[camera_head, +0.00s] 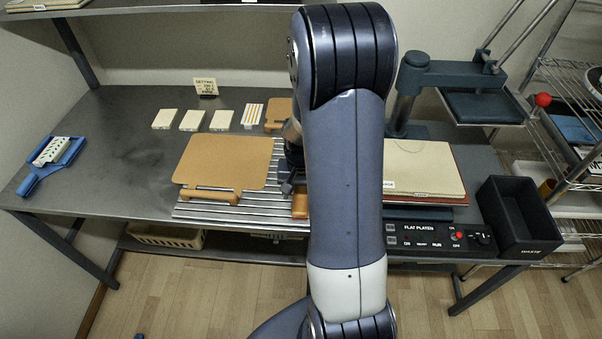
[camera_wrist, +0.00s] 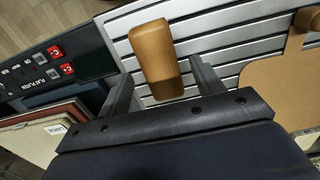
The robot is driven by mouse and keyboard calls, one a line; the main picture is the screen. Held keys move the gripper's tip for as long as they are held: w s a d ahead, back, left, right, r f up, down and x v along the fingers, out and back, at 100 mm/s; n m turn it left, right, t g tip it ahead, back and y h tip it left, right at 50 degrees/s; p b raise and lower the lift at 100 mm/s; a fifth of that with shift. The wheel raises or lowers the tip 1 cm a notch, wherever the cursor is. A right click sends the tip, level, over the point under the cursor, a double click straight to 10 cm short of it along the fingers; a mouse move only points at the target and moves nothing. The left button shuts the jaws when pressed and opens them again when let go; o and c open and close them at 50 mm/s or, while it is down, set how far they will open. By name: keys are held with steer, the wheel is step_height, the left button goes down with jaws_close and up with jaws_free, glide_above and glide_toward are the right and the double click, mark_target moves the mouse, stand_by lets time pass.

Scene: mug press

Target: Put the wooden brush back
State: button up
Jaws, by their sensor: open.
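The wooden brush, which I take to be the brown rounded block (camera_wrist: 155,55), lies on the slatted metal surface. In the wrist view its near end is between my finger tips or just beyond them; I cannot tell if they touch it. In the head view a small part of the block (camera_head: 299,206) shows beside my arm, which hides the rest. My gripper (camera_wrist: 161,84) is open, its fingers apart on either side of the block's near end. In the head view the gripper (camera_head: 290,182) is partly hidden by my arm.
A tan board with a wooden handle (camera_head: 228,160) lies left of my gripper. The flat platen panel (camera_head: 435,236) and a black waste bin (camera_head: 520,215) are at right. A blue-handled tool (camera_head: 50,160) lies far left.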

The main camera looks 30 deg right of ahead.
mark_target(301, 198)
step_height(301, 198, up, 10)
steer(key=shift+f, duration=0.2)
